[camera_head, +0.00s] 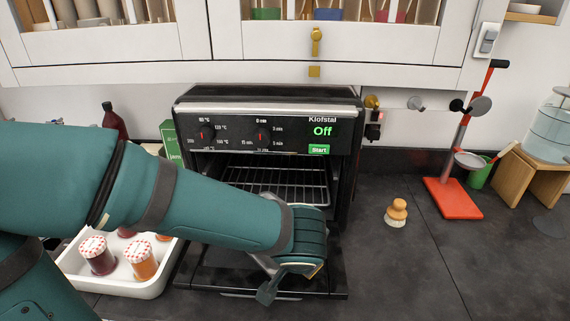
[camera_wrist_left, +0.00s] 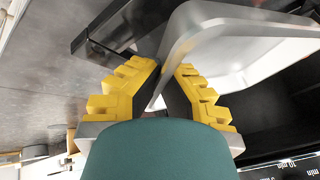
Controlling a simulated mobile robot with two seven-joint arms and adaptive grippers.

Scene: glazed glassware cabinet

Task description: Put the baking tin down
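The baking tin is pale grey metal with a wide rim. It fills the upper right of the left wrist view (camera_wrist_left: 240,50). My left gripper (camera_wrist_left: 162,68) has its yellow fingers on both sides of the tin's edge and is shut on it. In the head view the gripper (camera_head: 285,278) is in front of the oven, above its lowered door (camera_head: 325,283). There my arm hides most of the tin, with only a grey piece (camera_head: 262,262) showing. Whether the tin touches the door is unclear. My right gripper is not in view.
The black oven (camera_head: 345,130) reads "Off", with a wire rack (camera_head: 300,180) inside. A white tray (camera_head: 150,289) with jam jars (camera_head: 97,256) stands left. A brush (camera_head: 396,213) and a red stand (camera_head: 453,198) are right. The dark worktop (camera_head: 400,275) between oven and stand is mostly clear.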

